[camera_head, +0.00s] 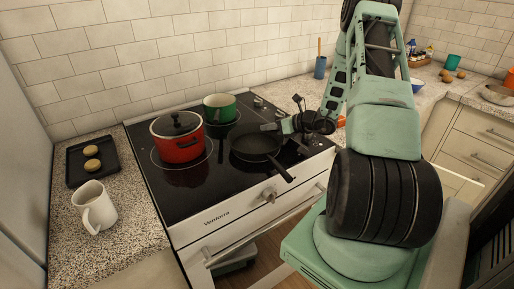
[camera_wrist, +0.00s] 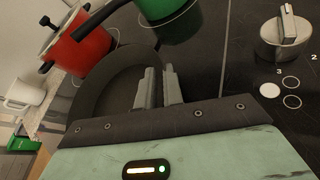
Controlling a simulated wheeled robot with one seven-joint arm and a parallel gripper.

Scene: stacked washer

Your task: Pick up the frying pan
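The black frying pan (camera_head: 256,144) is at the right front of the black glass cooktop, its handle pointing toward the front right. I cannot tell whether it touches the glass. My gripper (camera_head: 277,127) reaches in from the right to the pan's right rim. In the wrist view the two grey fingers (camera_wrist: 159,87) are close together at the rim of the pan (camera_wrist: 103,88), one inside and one outside, and look shut on its wall. The gripper body hides the pan's near part and its handle in the wrist view.
A red lidded pot (camera_head: 177,138) stands left of the pan, and a green pot (camera_head: 219,107) behind it. A white pitcher (camera_head: 94,207) and a dark tray (camera_head: 91,161) are on the left counter.

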